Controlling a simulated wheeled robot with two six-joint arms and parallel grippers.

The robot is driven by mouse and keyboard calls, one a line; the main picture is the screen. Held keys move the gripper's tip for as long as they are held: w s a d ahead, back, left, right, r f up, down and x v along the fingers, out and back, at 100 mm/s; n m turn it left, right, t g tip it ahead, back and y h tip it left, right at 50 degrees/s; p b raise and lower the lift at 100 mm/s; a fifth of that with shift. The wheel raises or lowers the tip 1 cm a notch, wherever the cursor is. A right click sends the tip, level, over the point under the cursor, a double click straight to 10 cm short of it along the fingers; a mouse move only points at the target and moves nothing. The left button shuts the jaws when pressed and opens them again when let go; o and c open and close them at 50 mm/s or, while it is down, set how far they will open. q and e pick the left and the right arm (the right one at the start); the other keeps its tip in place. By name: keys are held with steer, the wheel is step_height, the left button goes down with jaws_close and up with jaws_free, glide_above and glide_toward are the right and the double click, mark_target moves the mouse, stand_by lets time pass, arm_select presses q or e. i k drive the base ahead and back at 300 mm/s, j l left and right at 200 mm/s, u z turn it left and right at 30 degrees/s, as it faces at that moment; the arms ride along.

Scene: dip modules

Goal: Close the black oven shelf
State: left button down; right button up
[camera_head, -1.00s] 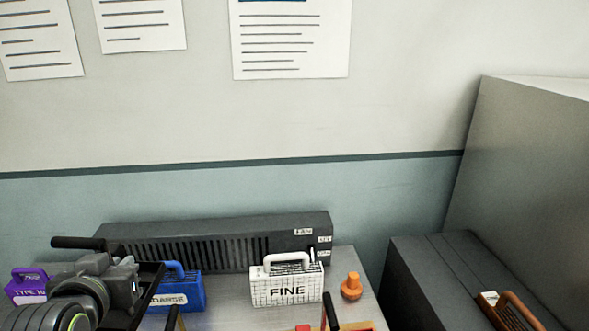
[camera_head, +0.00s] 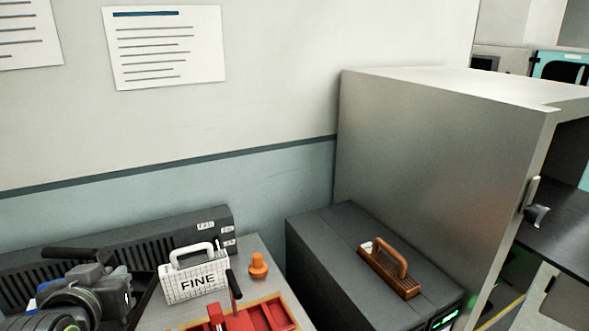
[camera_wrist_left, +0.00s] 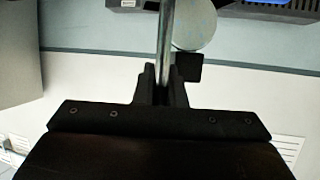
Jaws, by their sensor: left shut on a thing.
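A large grey metal cabinet (camera_head: 440,150), which may be the oven, stands at the right in the head view. Its open front faces right. A flat black surface (camera_head: 562,240), possibly the black shelf, sticks out there, partly cut off by the picture edge. A dark handle or knob (camera_head: 538,214) sits at the cabinet's front edge. My left gripper (camera_wrist_left: 165,78) is shut on a thin metal rod (camera_wrist_left: 166,30) in the left wrist view. In the head view my left gripper is at the lower left, far from the cabinet. My right gripper is not seen.
A white "FINE" holder (camera_head: 195,277), an orange knob (camera_head: 258,266) and a red tray (camera_head: 262,317) are on the bench. A dark box (camera_head: 335,240) with a brown handled rack (camera_head: 390,270) on top stands between bench and cabinet. A long vented black unit (camera_head: 215,228) lines the wall.

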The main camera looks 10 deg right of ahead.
mark_target(562, 243)
steer(key=z, duration=1.3)
